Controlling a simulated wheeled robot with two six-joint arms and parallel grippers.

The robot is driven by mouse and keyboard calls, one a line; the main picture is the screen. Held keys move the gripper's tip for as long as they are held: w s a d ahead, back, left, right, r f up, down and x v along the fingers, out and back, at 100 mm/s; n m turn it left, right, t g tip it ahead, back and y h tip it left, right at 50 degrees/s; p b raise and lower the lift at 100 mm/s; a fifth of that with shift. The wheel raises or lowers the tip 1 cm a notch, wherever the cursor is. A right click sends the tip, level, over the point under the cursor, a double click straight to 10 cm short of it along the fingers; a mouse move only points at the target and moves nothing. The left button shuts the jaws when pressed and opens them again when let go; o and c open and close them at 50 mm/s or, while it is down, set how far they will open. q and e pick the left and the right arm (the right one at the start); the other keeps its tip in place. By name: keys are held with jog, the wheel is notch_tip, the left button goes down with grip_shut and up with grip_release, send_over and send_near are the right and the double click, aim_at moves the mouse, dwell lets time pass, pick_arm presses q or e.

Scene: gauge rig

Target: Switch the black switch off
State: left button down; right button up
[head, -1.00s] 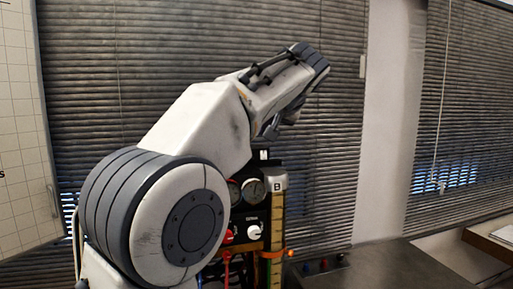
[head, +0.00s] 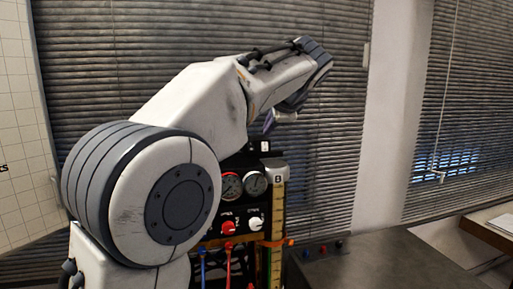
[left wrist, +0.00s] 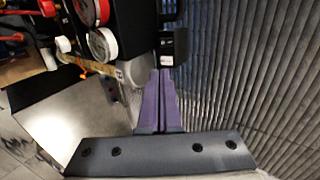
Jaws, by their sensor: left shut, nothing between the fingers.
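A small black box with a white mark, which looks like the black switch (head: 258,147), sits on top of the gauge rig. It also shows in the left wrist view (left wrist: 175,45); I cannot tell its on or off position. My left gripper (head: 269,123) points down just above it, partly hidden by my wrist. In the left wrist view its purple fingers (left wrist: 160,73) are together and empty, with their tips close to the box's lower edge. I cannot tell whether they touch. My right gripper is not in view.
The rig's black panel carries two round gauges (head: 231,185), a red knob (head: 228,228) and a white knob (head: 256,224). A yellow scale column marked B (head: 277,215) stands at its right. Slatted blinds (head: 345,130) are behind. The grey bench (head: 375,265) is mostly clear at right.

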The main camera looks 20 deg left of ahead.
aim_at(254, 150)
pick_arm(q)
jog(key=shift+a, duration=0.1)
jog(key=p+x, duration=0.4)
jog(key=x, duration=0.8)
jog(key=shift+w+a+f, duration=0.2)
jog(key=shift+w, duration=0.05)
jog(key=shift+w+a+f, duration=0.25)
jog(key=shift+w+f, duration=0.15)
